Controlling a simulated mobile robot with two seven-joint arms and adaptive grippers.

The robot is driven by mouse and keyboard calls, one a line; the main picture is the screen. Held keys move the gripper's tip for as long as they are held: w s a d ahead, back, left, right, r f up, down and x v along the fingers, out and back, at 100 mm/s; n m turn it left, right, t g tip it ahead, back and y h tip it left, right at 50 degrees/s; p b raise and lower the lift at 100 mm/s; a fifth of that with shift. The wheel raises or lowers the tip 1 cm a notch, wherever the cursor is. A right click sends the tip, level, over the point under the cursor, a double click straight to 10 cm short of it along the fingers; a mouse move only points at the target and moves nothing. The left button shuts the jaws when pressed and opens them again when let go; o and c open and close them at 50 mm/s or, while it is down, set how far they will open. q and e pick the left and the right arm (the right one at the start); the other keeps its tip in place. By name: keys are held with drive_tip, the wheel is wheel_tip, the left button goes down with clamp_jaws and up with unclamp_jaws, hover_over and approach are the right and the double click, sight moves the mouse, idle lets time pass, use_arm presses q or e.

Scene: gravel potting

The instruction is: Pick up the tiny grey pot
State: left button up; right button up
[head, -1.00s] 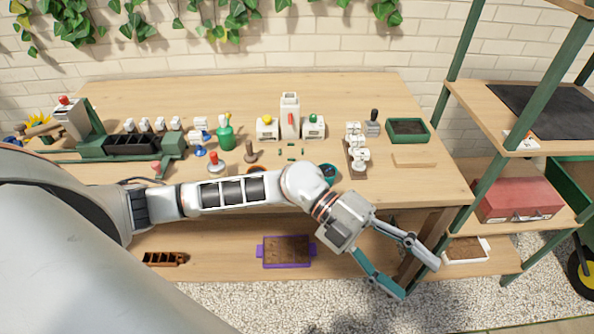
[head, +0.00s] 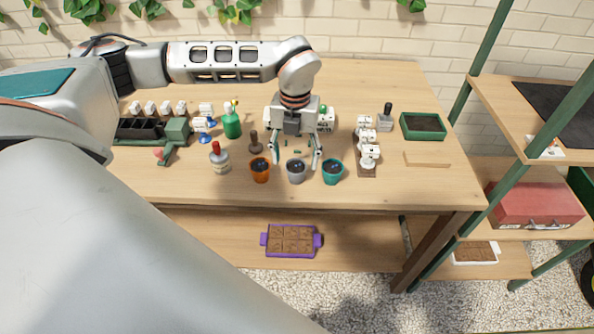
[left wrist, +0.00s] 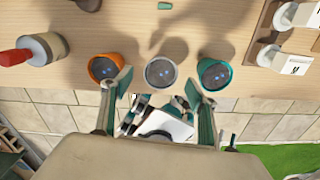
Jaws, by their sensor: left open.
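The tiny grey pot (head: 296,172) stands upright near the front edge of the wooden table, between an orange pot (head: 260,171) and a teal pot (head: 332,172). In the left wrist view the grey pot (left wrist: 160,72) shows from above with dark content inside. My left gripper (head: 295,160) is open and points down over the table at the grey pot. Its fingertips (left wrist: 160,82) show to either side of the grey pot, near the orange pot (left wrist: 104,68) and the teal pot (left wrist: 214,74). I cannot tell whether they touch any pot. My right gripper is not in view.
A red-topped bottle (head: 220,158), a brown stamp-like tool (head: 255,143) and a green spray bottle (head: 232,122) stand to the left. White items on a wooden rack (head: 368,158) and a green tray (head: 423,127) stand to the right. A purple tray (head: 291,241) lies on the shelf below.

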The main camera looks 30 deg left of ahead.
sight(296, 166)
use_arm(q)
drive_tip(key=shift+w+f, duration=0.1)
drive_tip(key=shift+f, duration=2.7)
drive_tip(key=c, duration=1.2)
